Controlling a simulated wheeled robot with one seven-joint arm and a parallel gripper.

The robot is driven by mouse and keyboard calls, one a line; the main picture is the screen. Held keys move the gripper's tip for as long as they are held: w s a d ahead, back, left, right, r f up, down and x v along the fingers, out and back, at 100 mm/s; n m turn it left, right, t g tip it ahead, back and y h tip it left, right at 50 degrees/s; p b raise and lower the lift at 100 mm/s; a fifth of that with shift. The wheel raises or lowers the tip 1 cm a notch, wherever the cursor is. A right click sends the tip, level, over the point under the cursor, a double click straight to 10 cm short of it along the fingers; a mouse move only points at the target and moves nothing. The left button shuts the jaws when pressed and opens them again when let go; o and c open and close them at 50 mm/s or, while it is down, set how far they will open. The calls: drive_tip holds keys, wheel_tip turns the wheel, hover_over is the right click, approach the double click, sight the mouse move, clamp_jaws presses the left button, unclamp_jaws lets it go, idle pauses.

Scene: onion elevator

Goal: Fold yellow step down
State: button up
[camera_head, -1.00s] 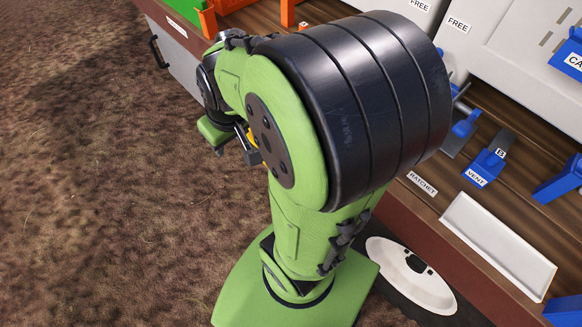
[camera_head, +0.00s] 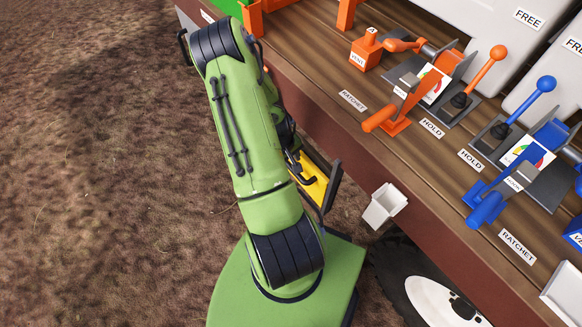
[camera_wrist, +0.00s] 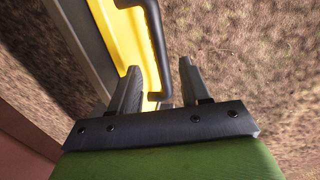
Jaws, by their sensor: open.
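The yellow step (camera_head: 314,184) shows at the side of the wooden deck, with a dark edge and partly hidden behind my green arm. In the wrist view the yellow step (camera_wrist: 131,42) runs along a grey edge at upper left, with a black bar handle (camera_wrist: 157,48) on it. My gripper (camera_wrist: 160,72) is open, one dark finger on each side of the handle's lower part. Contact between the fingers and the handle cannot be told. In the head view my gripper is hidden behind the arm.
The wooden deck (camera_head: 330,62) carries orange levers (camera_head: 487,68) and blue levers (camera_head: 533,97) with labels. A small white box (camera_head: 384,206) sits on the deck's side, near the step. A wheel with a white hub (camera_head: 440,302) is below. Brown ground (camera_head: 110,180) at left is clear.

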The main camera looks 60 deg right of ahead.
drive_tip(key=f, duration=0.5)
drive_tip(key=shift+s+d+b, duration=0.15)
drive_tip(key=shift+d+b, duration=0.15)
drive_tip(key=shift+d, duration=0.1)
drive_tip(key=shift+r, duration=0.1)
drive_tip(key=shift+c, duration=0.4)
clamp_jaws()
